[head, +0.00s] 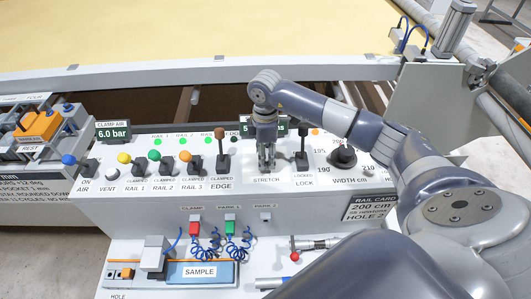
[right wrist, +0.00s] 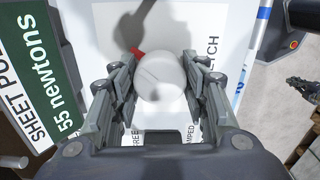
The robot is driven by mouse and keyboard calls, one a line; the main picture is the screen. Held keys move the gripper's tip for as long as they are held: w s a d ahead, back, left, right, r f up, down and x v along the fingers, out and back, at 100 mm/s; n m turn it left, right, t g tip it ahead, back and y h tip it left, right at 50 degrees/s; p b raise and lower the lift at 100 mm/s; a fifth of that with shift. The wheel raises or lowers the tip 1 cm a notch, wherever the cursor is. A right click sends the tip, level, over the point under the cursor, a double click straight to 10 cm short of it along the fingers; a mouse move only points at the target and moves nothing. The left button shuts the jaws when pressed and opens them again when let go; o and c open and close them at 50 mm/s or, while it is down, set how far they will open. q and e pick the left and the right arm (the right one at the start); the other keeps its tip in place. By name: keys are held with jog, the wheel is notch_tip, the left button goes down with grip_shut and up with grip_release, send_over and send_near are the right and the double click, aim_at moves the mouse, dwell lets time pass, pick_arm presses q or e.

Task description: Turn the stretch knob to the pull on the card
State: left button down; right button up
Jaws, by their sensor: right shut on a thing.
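My right gripper (head: 267,168) reaches down over the panel at the STRETCH label. In the right wrist view its two fingers (right wrist: 160,88) are shut on the pale round stretch knob (right wrist: 160,72), one on each side. A thin mark runs across the knob's top, and a red pointer shows at its upper left. The sheet pull display (right wrist: 45,95) reads 55 newtons; in the head view my arm mostly covers it. The rail card (head: 374,208) reads 200 cm and HOLE 2; its newtons line is too small to read surely. A dark jointed shape at the right wrist view's edge may be my left gripper (right wrist: 305,86).
Left of the gripper stands the brown-topped EDGE lever (head: 222,141). Right of it are the black LOCK lever (head: 303,145) and the width knob (head: 342,155). Coloured rail levers (head: 155,157) stand farther left. A blue SAMPLE block (head: 205,273) lies below.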

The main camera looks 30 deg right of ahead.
jog(key=shift+m, duration=0.5)
jog(key=o, duration=1)
jog(key=shift+o, duration=0.2)
jog(key=shift+r, duration=0.1)
notch_tip(320, 180, up, 12)
